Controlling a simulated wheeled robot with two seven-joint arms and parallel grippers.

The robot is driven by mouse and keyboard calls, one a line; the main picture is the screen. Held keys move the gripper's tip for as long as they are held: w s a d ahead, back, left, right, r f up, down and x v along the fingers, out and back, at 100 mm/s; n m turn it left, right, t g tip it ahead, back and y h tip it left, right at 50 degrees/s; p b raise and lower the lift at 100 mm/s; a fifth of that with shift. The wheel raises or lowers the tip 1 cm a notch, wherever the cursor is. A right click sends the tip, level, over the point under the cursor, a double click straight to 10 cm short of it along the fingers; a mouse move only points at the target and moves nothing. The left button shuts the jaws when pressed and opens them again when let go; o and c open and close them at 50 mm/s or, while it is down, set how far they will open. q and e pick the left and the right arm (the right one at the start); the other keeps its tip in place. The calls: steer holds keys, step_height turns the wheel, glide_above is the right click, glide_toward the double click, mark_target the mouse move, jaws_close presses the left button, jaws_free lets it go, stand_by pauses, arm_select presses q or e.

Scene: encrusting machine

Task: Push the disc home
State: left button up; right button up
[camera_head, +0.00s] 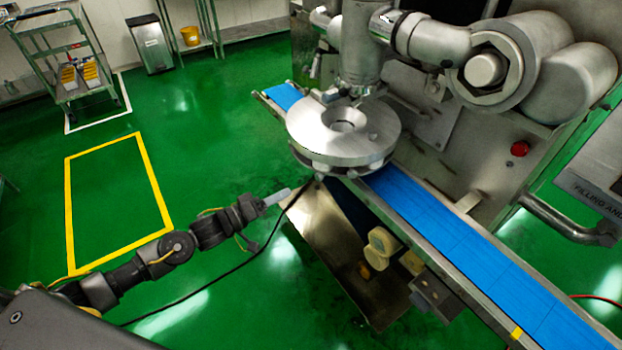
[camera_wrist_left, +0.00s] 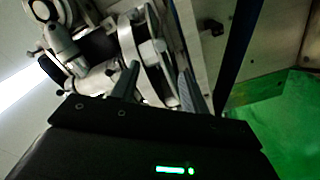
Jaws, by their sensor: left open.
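The disc (camera_head: 343,126) is a round silver metal plate with a hole in its middle. It sits under the machine's vertical pipe, above the blue belt, with a gap showing below its upper plate. In the left wrist view the disc (camera_wrist_left: 150,55) appears edge-on beyond the fingers. My left gripper (camera_head: 284,196) is below and left of the disc, apart from it in the head view. In the left wrist view its two fingers (camera_wrist_left: 158,88) stand apart with nothing between them. My right gripper is not in view.
The blue conveyor belt (camera_head: 450,235) runs under the disc to the lower right. A red button (camera_head: 519,149) is on the machine's front. A black cable crosses the floor near my left arm. The green floor (camera_head: 215,150) left of the machine is clear.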

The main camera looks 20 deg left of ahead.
mark_target(316, 178)
arm_select(q)
steer(key=p+x, duration=0.1)
steer(key=x, duration=0.9)
steer(key=shift+w+d, duration=0.2)
steer(key=shift+w, duration=0.1)
steer(key=shift+c, duration=0.3)
jaws_close()
